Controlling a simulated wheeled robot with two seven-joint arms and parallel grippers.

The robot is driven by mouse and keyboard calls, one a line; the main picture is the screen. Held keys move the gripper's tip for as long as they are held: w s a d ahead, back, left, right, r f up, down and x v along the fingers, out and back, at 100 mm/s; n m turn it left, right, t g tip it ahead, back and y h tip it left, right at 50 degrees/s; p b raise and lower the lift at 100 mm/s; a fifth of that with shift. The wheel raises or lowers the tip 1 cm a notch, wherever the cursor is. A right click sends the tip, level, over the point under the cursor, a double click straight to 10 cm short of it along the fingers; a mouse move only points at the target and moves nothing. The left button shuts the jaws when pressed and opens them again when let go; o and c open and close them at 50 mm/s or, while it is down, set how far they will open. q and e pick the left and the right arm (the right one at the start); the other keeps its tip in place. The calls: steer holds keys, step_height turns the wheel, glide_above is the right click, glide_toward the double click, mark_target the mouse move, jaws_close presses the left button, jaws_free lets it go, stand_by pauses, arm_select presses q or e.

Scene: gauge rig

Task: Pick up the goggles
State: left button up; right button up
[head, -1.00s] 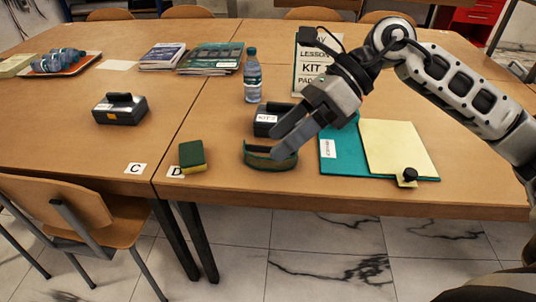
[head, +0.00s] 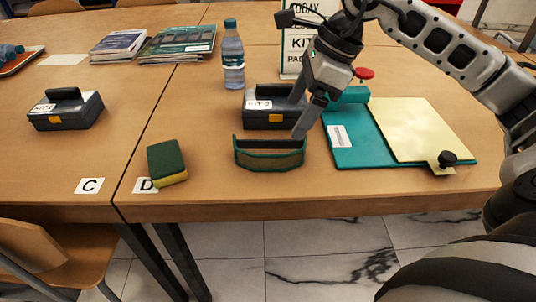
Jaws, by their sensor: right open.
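The goggles (head: 269,156), with a dark green frame and a see-through front, stand on the table near its front edge in the head view. My right gripper (head: 304,122) points down just behind and to the right of them, its near fingertip close to their right end. It is open with nothing seen between the fingers; the far finger is partly hidden. I cannot tell whether the near fingertip touches the goggles. My left gripper is not in view.
A black kit case (head: 268,116) stands right behind the goggles, with a bottle (head: 232,56) beyond. A green-yellow sponge (head: 166,163) lies left. A teal folder (head: 352,151) with a yellow pad (head: 418,128) lies right. Another case (head: 66,112) stands far left.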

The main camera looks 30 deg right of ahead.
mark_target(272, 144)
steer(key=x, duration=0.5)
steer(key=shift+w+a+f, duration=0.1)
steer(key=shift+a+f, duration=0.05)
steer(key=shift+f, duration=0.25)
steer(key=shift+w+a+b+x, duration=0.1)
steer(key=shift+w+b+x, duration=0.05)
steer(key=shift+x, duration=0.75)
steer(key=shift+w+a+b+x, duration=0.1)
steer(key=shift+b+x, duration=0.1)
steer(key=shift+x, duration=0.7)
steer(key=shift+w+a+b+x, duration=0.1)
steer(key=shift+w+b+x, duration=0.05)
steer(key=shift+x, duration=0.75)
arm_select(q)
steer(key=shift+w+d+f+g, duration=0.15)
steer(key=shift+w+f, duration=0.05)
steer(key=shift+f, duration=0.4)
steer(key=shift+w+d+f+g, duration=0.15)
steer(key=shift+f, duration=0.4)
arm_select(e)
steer(key=shift+r, duration=0.2)
steer(key=c, duration=1.1)
